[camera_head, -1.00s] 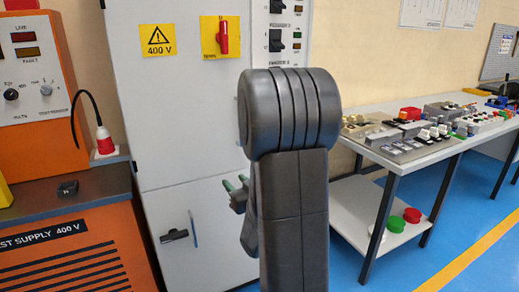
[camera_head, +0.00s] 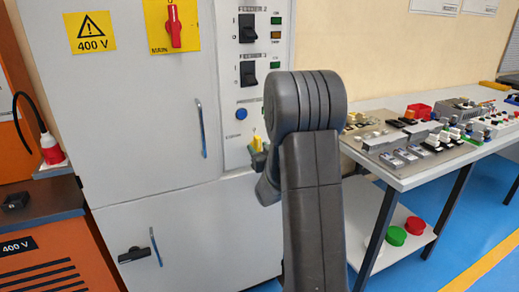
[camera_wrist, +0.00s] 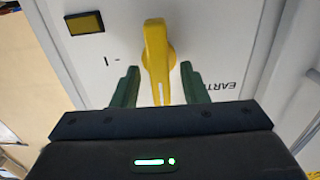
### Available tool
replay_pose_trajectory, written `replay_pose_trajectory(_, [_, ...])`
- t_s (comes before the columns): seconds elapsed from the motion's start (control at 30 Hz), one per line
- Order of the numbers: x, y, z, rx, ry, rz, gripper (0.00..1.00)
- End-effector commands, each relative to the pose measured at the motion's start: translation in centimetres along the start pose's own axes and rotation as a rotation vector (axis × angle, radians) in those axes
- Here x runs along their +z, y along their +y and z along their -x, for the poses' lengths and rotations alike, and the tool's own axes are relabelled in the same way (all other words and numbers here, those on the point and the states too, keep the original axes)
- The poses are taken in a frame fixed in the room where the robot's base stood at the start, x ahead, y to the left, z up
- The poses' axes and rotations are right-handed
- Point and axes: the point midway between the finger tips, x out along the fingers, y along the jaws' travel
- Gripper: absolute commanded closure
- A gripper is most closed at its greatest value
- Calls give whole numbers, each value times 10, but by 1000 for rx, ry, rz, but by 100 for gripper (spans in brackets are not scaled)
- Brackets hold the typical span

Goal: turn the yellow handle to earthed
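The yellow handle (camera_wrist: 157,52) is on the cabinet's front panel, centred in the wrist view, with part of the lettering "EARTH" beside it. A dark indicator window (camera_wrist: 85,23) sits near it. My gripper (camera_wrist: 158,85) is open, with one green finger on each side of the handle's lower end and a gap on both sides. In the head view a small piece of the yellow handle (camera_head: 257,143) shows beside my gripper (camera_head: 259,158), and my arm hides part of that area.
The white cabinet (camera_head: 130,110) carries a red switch (camera_head: 174,26) on a yellow plate, two black feeder switches and a blue button (camera_head: 241,113). A workbench (camera_head: 400,178) with parts stands at the right. An orange test supply (camera_head: 45,265) stands at the left.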

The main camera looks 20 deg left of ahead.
Motion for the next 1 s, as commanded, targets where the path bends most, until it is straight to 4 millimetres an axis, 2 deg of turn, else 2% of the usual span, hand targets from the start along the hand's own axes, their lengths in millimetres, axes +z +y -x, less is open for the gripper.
replay_pose_trajectory(0.23, [0, 0, -1, 0, -1, 0, 60])
replay_pose_trajectory(0.27, [0, 0, -1, 0, -1, 0, 64])
replay_pose_trajectory(0.43, [0, 0, 0, 0, -1, 0, 97])
replay_pose_trajectory(0.47, [0, 0, 0, 0, -1, 0, 100])
replay_pose_trajectory(0.77, [1, 0, 0, 0, -1, -27, 100])
replay_pose_trajectory(1.0, [3, 2, 0, 0, -1, -146, 100])
